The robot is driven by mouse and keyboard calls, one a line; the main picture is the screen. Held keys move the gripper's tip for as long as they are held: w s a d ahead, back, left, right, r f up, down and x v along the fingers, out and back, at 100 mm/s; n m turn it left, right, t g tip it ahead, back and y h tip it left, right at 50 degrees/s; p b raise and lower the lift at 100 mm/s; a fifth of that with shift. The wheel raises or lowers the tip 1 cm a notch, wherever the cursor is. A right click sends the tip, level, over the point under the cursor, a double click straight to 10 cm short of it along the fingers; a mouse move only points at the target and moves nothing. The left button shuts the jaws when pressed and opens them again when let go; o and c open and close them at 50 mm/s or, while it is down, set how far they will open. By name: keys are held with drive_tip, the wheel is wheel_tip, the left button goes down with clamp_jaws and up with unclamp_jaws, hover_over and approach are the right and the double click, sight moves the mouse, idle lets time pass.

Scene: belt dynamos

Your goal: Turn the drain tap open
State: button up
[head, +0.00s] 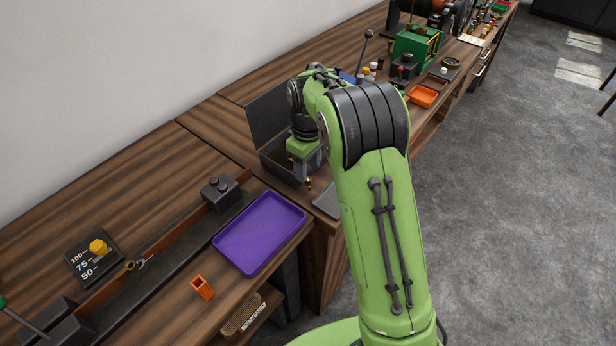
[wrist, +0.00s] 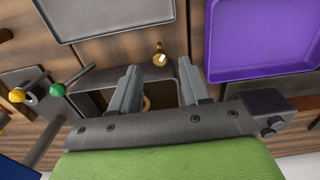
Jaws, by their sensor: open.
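The drain tap (head: 308,183) is a small brass fitting at the front of a dark open box (head: 268,160). In the wrist view the tap (wrist: 160,57) shows just beyond my fingertips, near the middle. The box wall (wrist: 90,77) runs beneath my fingers there. My gripper (head: 307,174) points down over the box's front right part, close to the tap. In the wrist view my gripper (wrist: 158,68) has its two fingers apart with nothing between the tips. I cannot tell which way the tap's handle is turned.
The box's raised lid (head: 275,112) stands behind my gripper. A purple tray (head: 258,232) lies to the left, and a grey tray (wrist: 110,18) lies in front of the box. Rods with green and yellow knobs (wrist: 57,90) stick up at the left of the wrist view.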

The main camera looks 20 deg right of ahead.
sight(308, 179)
wheel_tip(308, 179, down, 3)
drive_tip(key=shift+f, duration=0.2)
drive_tip(key=shift+c, duration=0.3)
clamp_jaws()
drive_tip(key=shift+m+p, duration=0.35)
drive_tip(key=shift+m, duration=1.15)
drive_tip(key=shift+o, duration=0.3)
unclamp_jaws()
drive_tip(key=shift+r, duration=0.1)
wheel_tip(308, 179, up, 16)
drive_tip(key=p, duration=0.3)
